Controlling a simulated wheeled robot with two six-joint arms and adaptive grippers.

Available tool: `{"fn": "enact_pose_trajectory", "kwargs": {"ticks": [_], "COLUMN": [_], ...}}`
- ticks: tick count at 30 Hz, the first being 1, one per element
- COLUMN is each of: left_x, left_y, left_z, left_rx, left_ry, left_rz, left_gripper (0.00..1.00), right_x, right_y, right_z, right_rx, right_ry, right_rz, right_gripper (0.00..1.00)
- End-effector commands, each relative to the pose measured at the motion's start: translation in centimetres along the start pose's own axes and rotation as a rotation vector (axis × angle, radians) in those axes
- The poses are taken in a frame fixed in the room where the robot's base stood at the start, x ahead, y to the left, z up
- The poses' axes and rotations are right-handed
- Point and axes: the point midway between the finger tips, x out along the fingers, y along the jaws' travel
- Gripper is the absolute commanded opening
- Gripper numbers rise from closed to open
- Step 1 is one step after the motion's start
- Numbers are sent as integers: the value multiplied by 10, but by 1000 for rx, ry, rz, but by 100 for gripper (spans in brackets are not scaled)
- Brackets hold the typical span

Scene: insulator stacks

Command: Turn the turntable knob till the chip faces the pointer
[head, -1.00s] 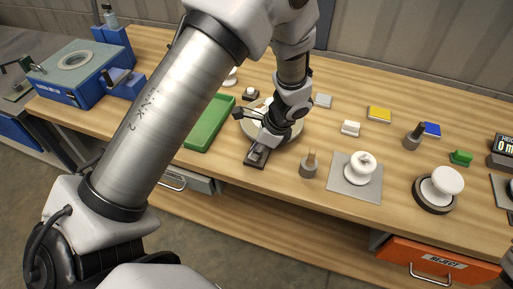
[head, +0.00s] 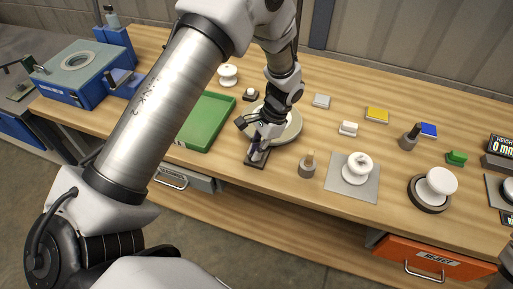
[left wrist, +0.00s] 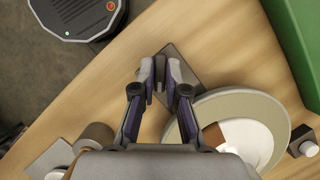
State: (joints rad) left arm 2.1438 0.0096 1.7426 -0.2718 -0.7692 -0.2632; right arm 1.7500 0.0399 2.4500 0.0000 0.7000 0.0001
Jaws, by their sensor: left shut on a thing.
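The turntable (head: 291,132) is a pale round disc on the bench, partly hidden by my left arm in the head view. In the left wrist view its rim (left wrist: 187,111) is at the lower right. A white piece with a brown patch (left wrist: 232,132) stands on it, partly covered by my wrist. The dark knob (left wrist: 160,76) rises from a dark base plate (left wrist: 184,66) beside the disc. My left gripper (left wrist: 160,72) is shut on the knob; it also shows in the head view (head: 257,150). I cannot make out the pointer.
A green tray (head: 207,123) lies left of the turntable. Small blocks, including a yellow one (head: 377,115), lie behind. A blue machine (head: 82,75) stands far left.

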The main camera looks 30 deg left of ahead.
Motion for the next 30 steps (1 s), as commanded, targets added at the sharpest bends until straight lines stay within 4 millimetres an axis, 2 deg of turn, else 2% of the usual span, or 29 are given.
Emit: {"fn": "enact_pose_trajectory", "kwargs": {"ticks": [15, 16, 17, 26, 30], "left_x": [2, 2, 2, -1, -17], "left_y": [1, 1, 1, 0, -1], "left_z": [0, 0, 0, 0, 0], "left_rx": [-24, -24, -23, -23, -23], "left_ry": [-2, -2, -2, 0, 2], "left_rz": [12, 12, 12, 10, 8], "left_gripper": [0, 19, 23, 23, 23], "right_x": [0, 0, 0, -1, -1], "right_y": [0, 0, 0, 0, 0], "right_z": [0, 0, 0, 0, 0], "right_rx": [0, 0, 0, 0, 0], "right_ry": [0, 0, 0, 0, 0], "right_rz": [0, 0, 0, 0, 0], "right_gripper": [40, 40, 40, 40, 40]}}
